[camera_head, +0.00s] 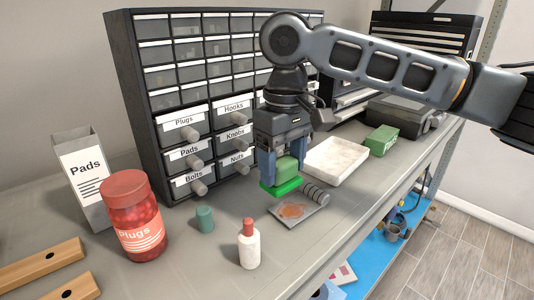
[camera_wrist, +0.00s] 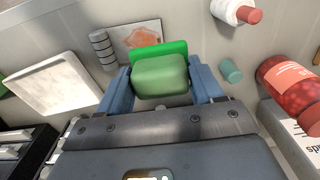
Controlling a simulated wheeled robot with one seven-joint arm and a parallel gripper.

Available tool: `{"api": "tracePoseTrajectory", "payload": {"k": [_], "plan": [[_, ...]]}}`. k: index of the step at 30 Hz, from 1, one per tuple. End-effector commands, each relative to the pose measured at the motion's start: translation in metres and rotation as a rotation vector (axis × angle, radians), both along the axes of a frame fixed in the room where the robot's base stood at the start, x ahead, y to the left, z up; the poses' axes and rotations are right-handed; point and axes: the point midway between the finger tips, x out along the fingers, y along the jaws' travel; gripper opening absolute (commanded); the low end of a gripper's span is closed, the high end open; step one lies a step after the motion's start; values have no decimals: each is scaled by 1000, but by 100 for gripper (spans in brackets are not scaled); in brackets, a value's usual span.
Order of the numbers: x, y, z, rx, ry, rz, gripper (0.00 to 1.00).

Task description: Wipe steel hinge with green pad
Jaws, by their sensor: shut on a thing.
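My gripper (camera_head: 279,163) is shut on a green pad (camera_head: 284,186), a block with a brighter green flat layer beneath it. In the wrist view the green pad (camera_wrist: 161,75) sits between the blue fingers. The steel hinge (camera_head: 299,206) lies on the bench as a flat grey plate with a ribbed barrel and an orange-brown stain. It also shows in the wrist view (camera_wrist: 126,44), just beyond the pad. The pad is close to the hinge's back left side in the head view; whether they touch I cannot tell.
A white bottle (camera_head: 249,246), a teal cylinder (camera_head: 204,219) and a red Plugs jar (camera_head: 133,216) stand left of the hinge. A white tray (camera_head: 337,160) and green box (camera_head: 381,140) lie to the right. The drawer cabinet (camera_head: 160,85) stands behind. The bench's front edge is near.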

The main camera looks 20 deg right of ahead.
Motion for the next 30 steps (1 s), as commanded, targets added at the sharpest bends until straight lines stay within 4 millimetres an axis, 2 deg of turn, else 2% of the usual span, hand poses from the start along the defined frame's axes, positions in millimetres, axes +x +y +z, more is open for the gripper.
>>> {"api": "tracePoseTrajectory", "payload": {"k": [8, 21, 30], "plan": [[0, 0, -13, -1, 0, -1, 42], [0, -1, -54, -2, -2, -1, 42], [0, 0, -60, 0, 1, -1, 42]]}}
